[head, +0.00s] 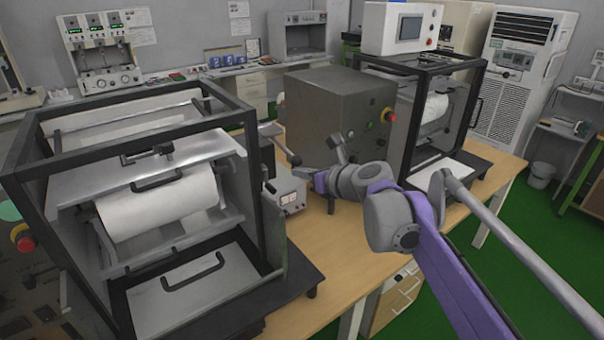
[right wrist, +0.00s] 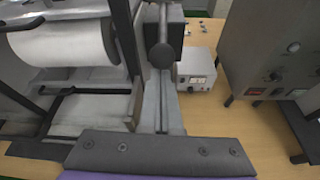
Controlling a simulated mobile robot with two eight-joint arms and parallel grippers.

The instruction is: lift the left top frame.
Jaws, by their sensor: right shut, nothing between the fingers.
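The left machine (head: 262,190) is an open black frame with metal plates inside. Its top metal frame (head: 208,149) lies above a white roll (head: 160,208) and has black handles (head: 156,181) on it. The roll also shows in the right wrist view (right wrist: 62,42). My right gripper (head: 304,173) is shut and empty, to the right of the machine and apart from the top frame's handles. In the right wrist view its closed fingers (right wrist: 165,105) point up the picture. A dark round knob (right wrist: 162,55) shows beyond the fingertips. My left gripper is not in view.
A small light box with a display (head: 288,192) stands on the wooden table (head: 335,260) beside the machine. A large grey cabinet with a red button (head: 335,105) stands behind my right gripper. A second framed machine (head: 398,130) stands further right. The table's front right part is bare.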

